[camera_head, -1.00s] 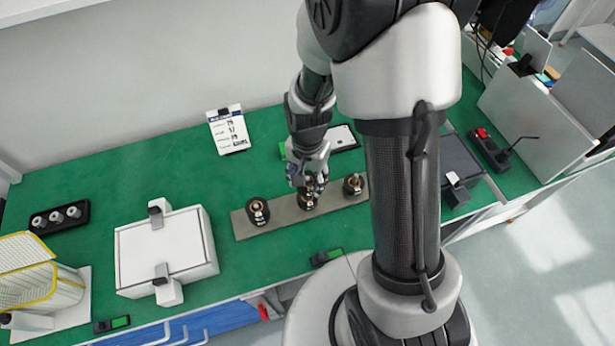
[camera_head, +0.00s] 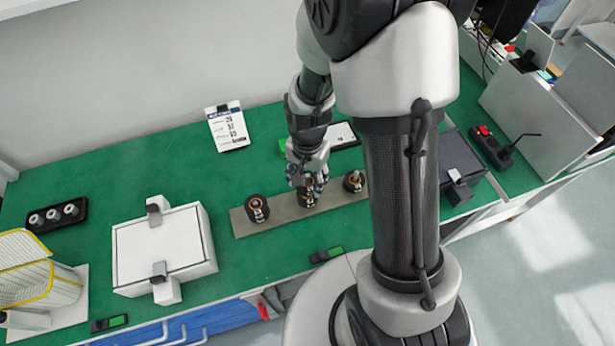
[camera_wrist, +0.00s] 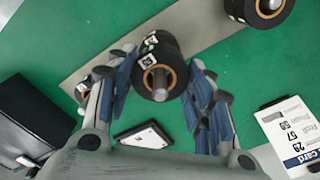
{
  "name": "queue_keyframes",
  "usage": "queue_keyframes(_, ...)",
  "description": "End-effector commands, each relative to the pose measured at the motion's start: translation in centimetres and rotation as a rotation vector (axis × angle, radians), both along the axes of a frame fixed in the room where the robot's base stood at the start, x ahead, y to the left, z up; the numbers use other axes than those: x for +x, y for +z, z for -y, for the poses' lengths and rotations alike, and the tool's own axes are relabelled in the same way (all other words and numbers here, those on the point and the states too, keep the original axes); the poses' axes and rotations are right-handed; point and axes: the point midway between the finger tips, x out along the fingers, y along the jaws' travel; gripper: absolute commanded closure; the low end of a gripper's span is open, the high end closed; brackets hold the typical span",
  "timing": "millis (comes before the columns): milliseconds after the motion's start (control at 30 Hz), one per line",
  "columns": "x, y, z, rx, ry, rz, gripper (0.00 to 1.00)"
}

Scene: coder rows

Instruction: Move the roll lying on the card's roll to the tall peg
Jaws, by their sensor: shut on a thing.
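A grey strip (camera_head: 281,216) on the green bench carries three peg positions with black rolls. My gripper (camera_head: 309,192) points down at the middle one. In the wrist view my gripper (camera_wrist: 160,82) has its blue-grey fingers on both sides of a black roll (camera_wrist: 175,58) with a tan core, and is shut on it. A grey peg tip shows through the core. Other rolls stand at the left (camera_head: 256,209) and right (camera_head: 354,182) of the strip. A white card (camera_head: 228,127) with printed numbers stands behind; its text is too small to read surely.
A white box (camera_head: 165,248) with dark clasps stands left of the strip. A black tray (camera_head: 58,216) with three small pale pieces and a yellow-edged basket (camera_head: 40,272) are farther left. A flat device (camera_head: 343,134) lies behind the gripper. Green bench is clear between box and card.

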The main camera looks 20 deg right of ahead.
Motion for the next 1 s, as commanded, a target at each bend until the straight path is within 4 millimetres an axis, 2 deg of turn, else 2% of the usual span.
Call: queue_keyframes(1000, 0.0, -1.6, 0.0, 0.0, 0.0, 0.0, 0.76)
